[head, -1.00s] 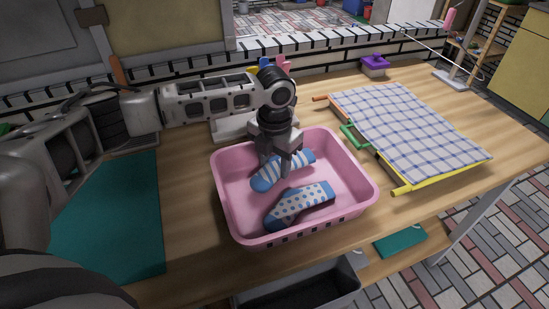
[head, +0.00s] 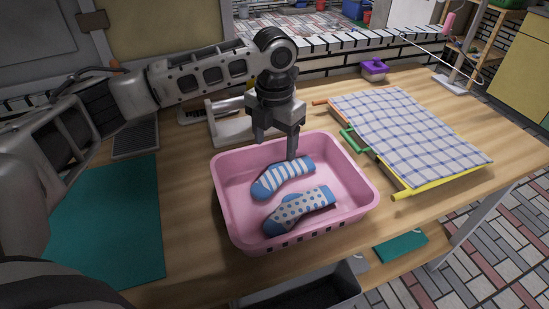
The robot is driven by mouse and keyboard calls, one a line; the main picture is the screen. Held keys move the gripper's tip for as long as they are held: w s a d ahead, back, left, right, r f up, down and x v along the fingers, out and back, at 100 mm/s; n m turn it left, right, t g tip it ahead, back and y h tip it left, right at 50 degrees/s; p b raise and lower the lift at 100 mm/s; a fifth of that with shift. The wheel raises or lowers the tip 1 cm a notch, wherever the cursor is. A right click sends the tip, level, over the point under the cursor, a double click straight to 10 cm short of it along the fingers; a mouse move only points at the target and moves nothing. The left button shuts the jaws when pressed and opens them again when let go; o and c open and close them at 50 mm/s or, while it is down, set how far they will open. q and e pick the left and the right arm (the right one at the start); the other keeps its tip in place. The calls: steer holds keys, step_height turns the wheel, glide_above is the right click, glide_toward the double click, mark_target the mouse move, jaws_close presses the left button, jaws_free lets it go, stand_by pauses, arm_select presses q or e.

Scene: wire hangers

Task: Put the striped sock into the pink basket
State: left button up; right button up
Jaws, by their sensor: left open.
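The striped sock (head: 283,177), blue and white, lies inside the pink basket (head: 228,213) on the table. A blue and white dotted sock (head: 302,206) lies just in front of it in the same basket. My left gripper (head: 275,150) is open and empty above the back part of the basket, apart from the striped sock. Its fingers point down. My right gripper is not in the head view.
A checked cloth (head: 410,135) lies over a rack to the right of the basket. A teal mat (head: 105,220) covers the table's left part. A grey bin (head: 310,290) sits below the front edge.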

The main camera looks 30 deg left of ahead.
arm_select(q)
step_height(320, 180, up, 5)
steer(key=shift+r, duration=0.2)
steer(key=shift+s, duration=0.1)
stand_by(0.4)
